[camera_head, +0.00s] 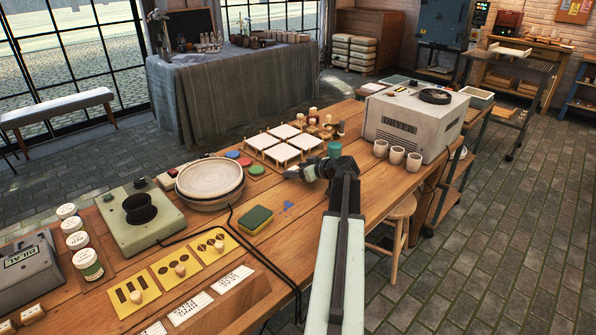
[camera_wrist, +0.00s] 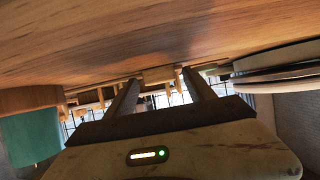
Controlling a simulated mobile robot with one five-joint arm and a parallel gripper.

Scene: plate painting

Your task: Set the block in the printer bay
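I cannot tell for sure which thing is the block; small pale wooden pieces stand on the yellow cards (camera_head: 137,299) at the front left. No printer bay is clearly recognisable. My gripper (camera_head: 292,173) is low over the table in the head view, just in front of a rack of white tiles (camera_head: 284,130) and beside a teal cylinder (camera_head: 334,149). In the wrist view, which is upside down, its two fingers (camera_wrist: 160,78) are apart with nothing held between them. The teal cylinder (camera_wrist: 30,137) is at the left there.
On the wooden table (camera_head: 330,105) are stacked round plates (camera_head: 210,180), a sponge (camera_head: 255,219), a green machine (camera_head: 139,222) with a black top, lidded jars (camera_head: 88,263), and a grey box (camera_head: 28,268). A dryer (camera_head: 415,120) and cups (camera_head: 397,155) are at the right. A black cable crosses the front.

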